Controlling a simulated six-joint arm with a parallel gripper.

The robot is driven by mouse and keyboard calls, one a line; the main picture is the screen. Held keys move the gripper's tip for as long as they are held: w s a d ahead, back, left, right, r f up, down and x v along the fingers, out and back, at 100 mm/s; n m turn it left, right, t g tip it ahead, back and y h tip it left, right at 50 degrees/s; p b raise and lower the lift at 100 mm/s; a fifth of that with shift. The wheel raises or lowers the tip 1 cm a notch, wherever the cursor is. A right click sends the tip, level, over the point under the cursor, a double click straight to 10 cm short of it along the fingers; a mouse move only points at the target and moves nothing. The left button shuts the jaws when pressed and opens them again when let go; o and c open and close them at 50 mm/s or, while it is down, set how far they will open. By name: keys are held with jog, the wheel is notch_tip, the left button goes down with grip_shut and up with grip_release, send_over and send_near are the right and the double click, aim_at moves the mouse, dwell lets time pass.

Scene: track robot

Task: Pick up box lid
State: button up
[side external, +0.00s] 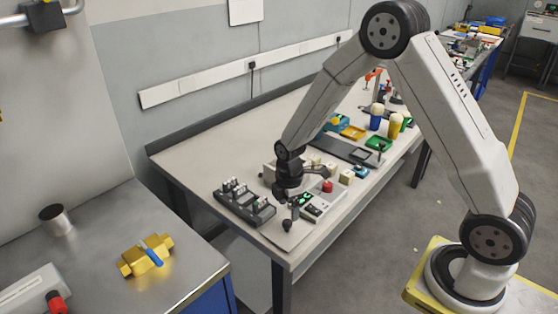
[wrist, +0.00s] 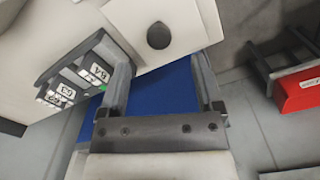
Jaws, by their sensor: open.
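My gripper (side external: 296,208) is low over the near end of the long workbench (side external: 200,163), beside a dark rack (side external: 245,203). In the wrist view, its two fingers (wrist: 162,78) are apart with nothing between them. A dark round piece (wrist: 158,36) lies on the pale bench corner, beyond the gap between the fingers; it also shows near the bench edge in the side view (side external: 287,225). I cannot make out which thing is the box lid. A grey box shape behind my gripper is partly hidden by it.
The rack's labelled slots (wrist: 75,82) are close to the left finger. A red button (side external: 327,186) and pale blocks (side external: 347,176) stand right of my gripper. A red bin (wrist: 300,90) shows at right in the wrist view. A metal table (side external: 100,255) with a yellow part (side external: 133,262) is at left.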

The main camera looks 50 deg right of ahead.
aim_at(287, 221)
jog(key=shift+f, duration=0.85)
jog(key=shift+f, duration=0.1)
jog(key=shift+w+a+f, duration=0.1)
jog(key=shift+w+f, duration=0.05)
jog(key=shift+f, duration=2.35)
grip_shut()
jog(key=shift+r, duration=0.25)
